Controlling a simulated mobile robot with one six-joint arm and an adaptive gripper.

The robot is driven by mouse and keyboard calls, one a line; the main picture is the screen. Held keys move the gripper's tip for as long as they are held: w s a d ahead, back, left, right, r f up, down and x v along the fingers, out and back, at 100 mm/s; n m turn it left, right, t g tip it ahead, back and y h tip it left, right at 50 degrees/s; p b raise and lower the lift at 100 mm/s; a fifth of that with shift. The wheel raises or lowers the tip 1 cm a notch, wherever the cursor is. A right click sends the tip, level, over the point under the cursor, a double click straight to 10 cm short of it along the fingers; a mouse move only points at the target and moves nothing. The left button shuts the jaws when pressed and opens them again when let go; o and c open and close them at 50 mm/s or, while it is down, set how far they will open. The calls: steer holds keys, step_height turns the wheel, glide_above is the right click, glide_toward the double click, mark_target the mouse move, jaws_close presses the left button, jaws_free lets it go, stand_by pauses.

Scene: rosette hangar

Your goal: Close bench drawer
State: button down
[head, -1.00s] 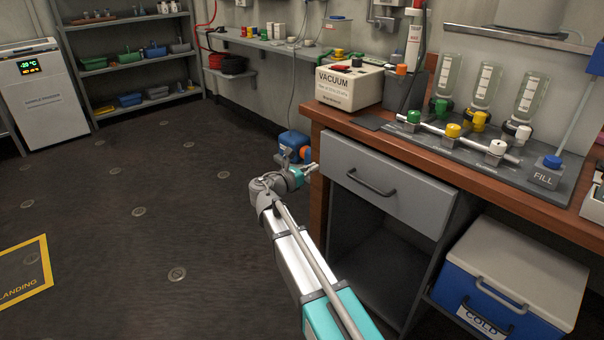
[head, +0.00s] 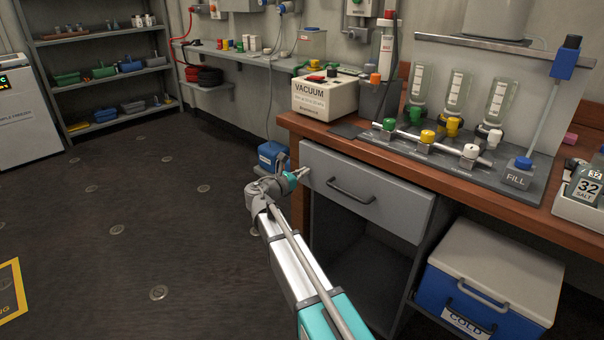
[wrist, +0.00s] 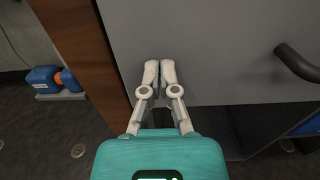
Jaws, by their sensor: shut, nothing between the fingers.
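The bench drawer (head: 385,210) has a plain grey front with a dark bar handle (head: 350,192), and sits under the wooden bench top (head: 460,182). I cannot tell exactly how far it stands out. My gripper (head: 303,173) is shut and empty, at the left end of the drawer front, left of the handle. In the wrist view my fingertips (wrist: 160,66) are together against or just short of the grey drawer front (wrist: 215,50). The handle (wrist: 297,62) is well to their right. Contact cannot be made out.
A wooden bench leg (wrist: 75,40) is just left of my fingers. A blue device (head: 272,155) is on the floor beyond. Under the bench are an open bay (head: 350,270) and a blue cooler (head: 485,280). Open floor (head: 120,200) lies to the left.

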mark_target(312, 167)
steer(key=shift+x, duration=2.5)
steer(key=shift+r, duration=0.1)
steer(key=shift+s+a, duration=0.4)
steer(key=shift+s, duration=0.05)
steer(key=v, duration=1.3)
steer(key=shift+a, duration=0.25)
steer(key=shift+s, duration=0.1)
